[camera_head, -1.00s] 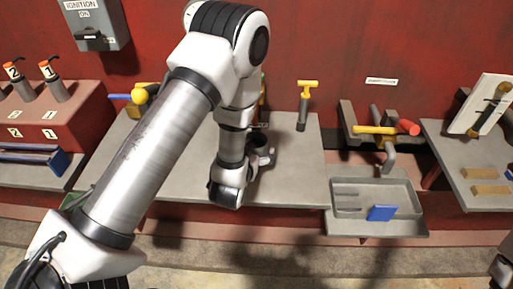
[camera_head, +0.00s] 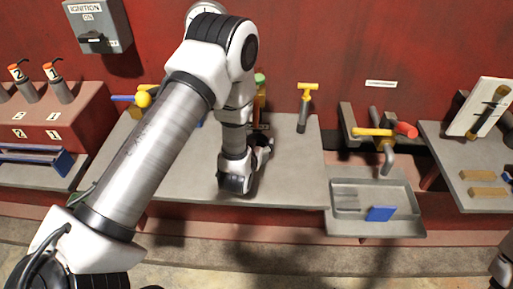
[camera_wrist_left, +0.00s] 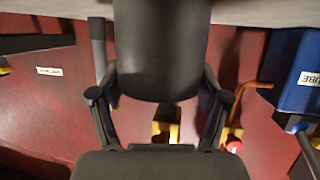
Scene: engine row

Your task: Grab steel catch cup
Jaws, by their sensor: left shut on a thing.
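My left gripper (camera_head: 262,155) is low over the grey middle bench (camera_head: 290,180), partly hidden by my own wrist. In the left wrist view my left gripper (camera_wrist_left: 160,98) has a finger on each side of a dark grey, smooth, rounded cup (camera_wrist_left: 160,50), the steel catch cup, and is shut on it. The cup fills the middle of that view. In the head view the cup is mostly hidden by the gripper, and I cannot tell whether it touches the bench.
A yellow T-handle (camera_head: 307,88) stands behind, to the right. A grey tray (camera_head: 347,211) with a blue block (camera_head: 381,214) sits below a yellow-handled tap (camera_head: 373,132). A yellow ball (camera_head: 143,99) is at left. The bench front right of my gripper is clear.

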